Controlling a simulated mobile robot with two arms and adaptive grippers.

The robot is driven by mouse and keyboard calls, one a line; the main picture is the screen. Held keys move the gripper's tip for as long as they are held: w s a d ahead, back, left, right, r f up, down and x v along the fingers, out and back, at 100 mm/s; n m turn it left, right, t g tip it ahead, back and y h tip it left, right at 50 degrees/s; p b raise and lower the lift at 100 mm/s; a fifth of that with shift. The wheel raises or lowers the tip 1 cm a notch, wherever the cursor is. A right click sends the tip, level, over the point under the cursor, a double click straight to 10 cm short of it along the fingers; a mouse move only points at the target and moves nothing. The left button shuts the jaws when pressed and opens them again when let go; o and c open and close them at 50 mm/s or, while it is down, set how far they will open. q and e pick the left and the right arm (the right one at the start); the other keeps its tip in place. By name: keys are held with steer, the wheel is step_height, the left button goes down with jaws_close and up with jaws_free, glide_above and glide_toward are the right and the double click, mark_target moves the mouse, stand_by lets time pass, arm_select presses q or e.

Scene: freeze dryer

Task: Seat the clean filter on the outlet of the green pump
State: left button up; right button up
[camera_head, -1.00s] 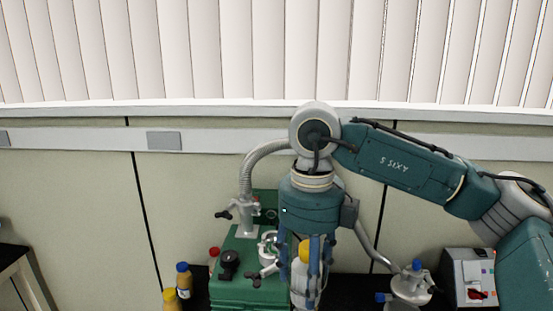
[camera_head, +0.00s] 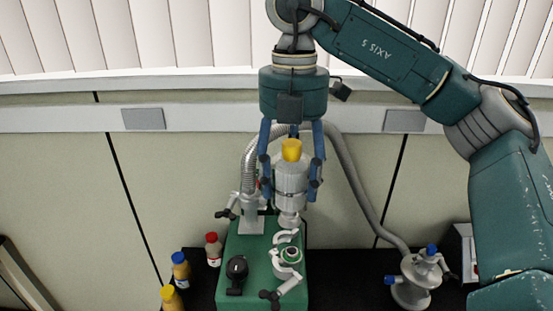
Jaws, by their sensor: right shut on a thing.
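The clean filter (camera_head: 290,187) is a pale grey-white canister with a yellow top and a narrow flanged lower end. My right gripper (camera_head: 290,182) is shut on it, with blue fingers on both sides, and holds it upright. The green pump (camera_head: 233,272) stands below on the dark bench. Its open port (camera_head: 291,256), which looks like the outlet, has a green ring and an opened metal clamp (camera_head: 288,287) around it. The filter's lower end appears above and behind this port in the picture, apart from it. My left gripper is not in view.
A ribbed metal hose (camera_head: 249,165) rises from the pump's other port (camera_head: 250,212). A grey hose runs to a metal valve fitting (camera_head: 412,279) at right. A black cap (camera_head: 237,270) is on the pump. Bottles with red (camera_head: 213,249), blue (camera_head: 181,270) and yellow (camera_head: 171,298) caps stand left.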

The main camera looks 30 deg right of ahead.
mark_target(294, 205)
steer(key=shift+w, duration=0.15)
steer(key=shift+s+f, duration=0.1)
steer(key=shift+s, duration=0.3)
steer(key=shift+s+f+b, duration=0.3)
steer(key=shift+s+b, duration=0.55)
steer(key=shift+s, duration=0.1)
steer(key=shift+w+f+b, duration=0.1)
steer(key=shift+f+b, duration=0.7)
steer(key=shift+f, duration=0.05)
steer(key=shift+w+f+b, duration=0.5)
steer(key=shift+f+b, duration=0.05)
steer(key=shift+f, duration=0.3)
steer(key=shift+s+f, duration=0.1)
steer(key=shift+f, duration=0.2)
steer(key=shift+s, duration=0.1)
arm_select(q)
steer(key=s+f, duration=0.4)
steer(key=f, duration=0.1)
